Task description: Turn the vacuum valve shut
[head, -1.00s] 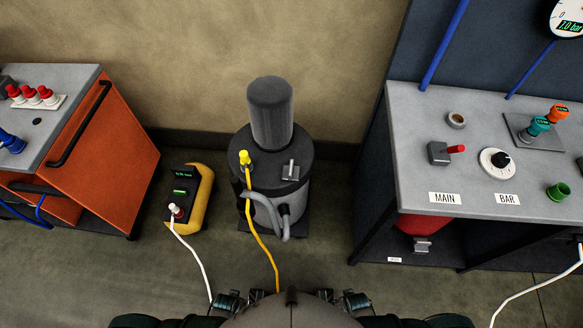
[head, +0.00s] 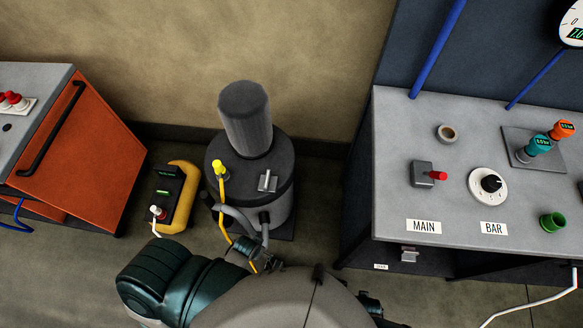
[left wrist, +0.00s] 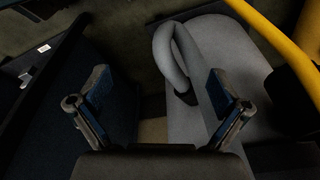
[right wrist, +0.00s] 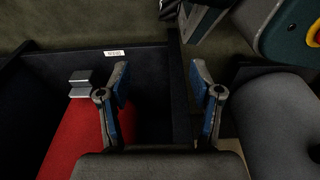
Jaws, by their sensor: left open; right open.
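A dark round pump (head: 248,170) stands on the floor by the wall, with a thick grey cylinder (head: 245,115) on top. A small grey lever (head: 267,182) sits on its lid. I cannot tell whether this is the vacuum valve; no label on it is readable. A yellow connector (head: 219,168) and grey hoses (head: 237,217) are beside it. My left gripper (left wrist: 160,90) is open and empty; a grey loop (left wrist: 172,55) shows beyond its fingers. In the head view my left arm is below the pump. My right gripper (right wrist: 163,85) is open and empty near a red tank (right wrist: 75,140).
A yellow device (head: 183,200) stands left of the pump. An orange cabinet (head: 80,150) is at left. Cables cross the floor.

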